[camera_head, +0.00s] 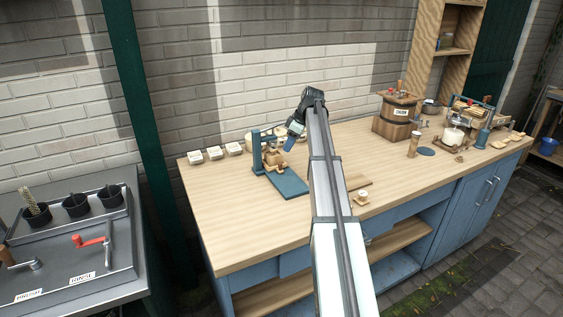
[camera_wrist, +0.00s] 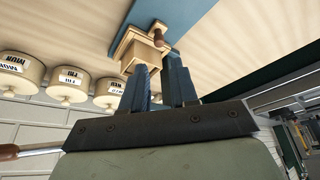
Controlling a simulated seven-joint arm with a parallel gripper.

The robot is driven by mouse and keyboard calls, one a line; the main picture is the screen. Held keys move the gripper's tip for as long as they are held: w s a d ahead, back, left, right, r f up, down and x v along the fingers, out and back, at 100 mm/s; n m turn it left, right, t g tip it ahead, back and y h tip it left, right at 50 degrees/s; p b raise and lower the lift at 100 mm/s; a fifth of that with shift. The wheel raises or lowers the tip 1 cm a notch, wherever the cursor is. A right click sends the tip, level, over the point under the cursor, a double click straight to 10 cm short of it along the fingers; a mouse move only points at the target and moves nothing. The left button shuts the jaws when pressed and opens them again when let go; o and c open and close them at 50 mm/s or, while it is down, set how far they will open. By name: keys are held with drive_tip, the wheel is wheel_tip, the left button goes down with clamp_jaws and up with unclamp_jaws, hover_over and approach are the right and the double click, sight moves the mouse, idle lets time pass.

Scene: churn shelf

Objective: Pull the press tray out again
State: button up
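The blue press (camera_head: 257,154) stands near the back left of the wooden bench. Its flat blue slab (camera_head: 287,184) reaches toward the front. A light wooden tray-like block (camera_head: 274,160) sits at the press; in the wrist view the wooden block (camera_wrist: 143,52) shows a dark brown peg handle (camera_wrist: 158,30). I cannot tell how far the tray is in. My gripper (camera_head: 293,138) is just right of and above the press. In the wrist view my gripper (camera_wrist: 158,75) has its two blue fingers apart, with the wooden block beyond their tips. Contact is not clear.
A small round piece (camera_head: 361,197) lies near the front edge.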

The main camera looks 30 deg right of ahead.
sight(280, 163)
drive_tip(key=x, duration=0.9)
drive_tip(key=shift+f, duration=0.1)
clamp_jaws()
idle(0.4)
